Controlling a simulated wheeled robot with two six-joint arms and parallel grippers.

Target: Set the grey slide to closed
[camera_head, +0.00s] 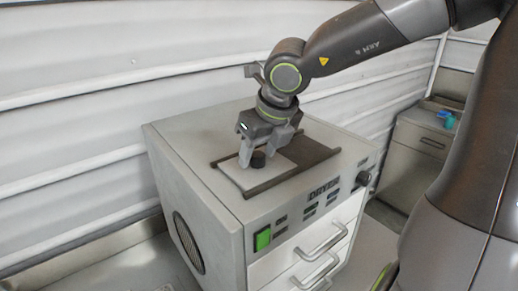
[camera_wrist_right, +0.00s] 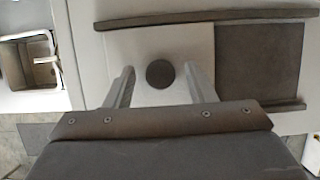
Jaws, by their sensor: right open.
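The grey slide (camera_head: 274,172) is a light plate in a dark frame on top of the dryer box. A dark round knob (camera_head: 258,159) stands on it. The slide sits at the left part of its frame, and a dark area (camera_head: 308,149) shows to its right. In the right wrist view the slide (camera_wrist_right: 190,45) and knob (camera_wrist_right: 160,73) also show. My right gripper (camera_head: 251,161) is open, pointing down, with its fingers on either side of the knob. Whether they touch it I cannot tell. My left gripper is not in view.
The dryer box (camera_head: 205,150) has a green switch (camera_head: 262,239), a dark dial (camera_head: 363,178) and drawers with handles (camera_head: 320,240) on its front. A cabinet (camera_head: 415,145) with small blue and green items stands at the right. A corrugated wall (camera_head: 130,60) is behind.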

